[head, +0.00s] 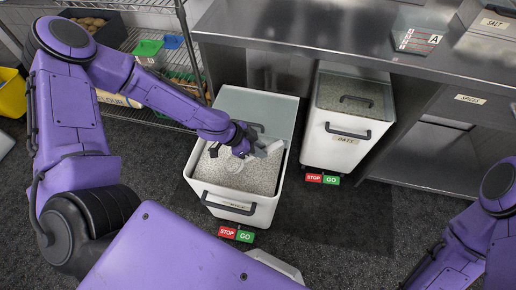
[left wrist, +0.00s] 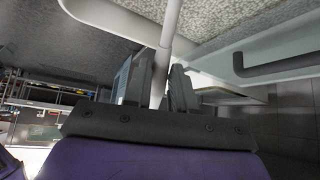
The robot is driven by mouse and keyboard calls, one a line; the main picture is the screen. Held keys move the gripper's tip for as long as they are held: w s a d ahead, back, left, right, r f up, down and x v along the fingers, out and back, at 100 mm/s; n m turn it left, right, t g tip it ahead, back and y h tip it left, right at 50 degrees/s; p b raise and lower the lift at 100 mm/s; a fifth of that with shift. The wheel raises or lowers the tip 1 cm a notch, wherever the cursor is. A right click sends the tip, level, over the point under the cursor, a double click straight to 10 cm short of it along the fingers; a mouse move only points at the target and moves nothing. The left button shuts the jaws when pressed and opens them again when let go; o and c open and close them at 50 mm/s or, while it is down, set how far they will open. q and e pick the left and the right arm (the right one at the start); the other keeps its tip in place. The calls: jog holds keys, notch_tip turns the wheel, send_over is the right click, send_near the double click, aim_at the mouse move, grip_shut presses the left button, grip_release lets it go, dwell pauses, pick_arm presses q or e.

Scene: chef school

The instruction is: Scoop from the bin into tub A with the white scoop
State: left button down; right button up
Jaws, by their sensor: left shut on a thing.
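The white bin (head: 262,213), pulled out below the counter, stands open and is filled with pale grain (head: 258,178). My left gripper (head: 262,150) is low over the bin's opening. It is shut on the white scoop (left wrist: 169,25), whose handle rises between the fingers (left wrist: 160,85) in the left wrist view. In the head view the scoop is hard to tell from the pale grain. Tub A (head: 417,40) is a clear tub with red marks and an A label, on the counter at upper right. My right arm enters at lower right, its gripper out of frame.
A second white bin (head: 340,130), with a lid and an OATS label, stands to the right. The steel counter (head: 300,22) overhangs behind both bins. A SALT container (head: 490,30) is beside tub A.

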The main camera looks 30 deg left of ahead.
notch_tip(320, 180, up, 8)
jog(key=p, duration=0.7)
dwell(0.7)
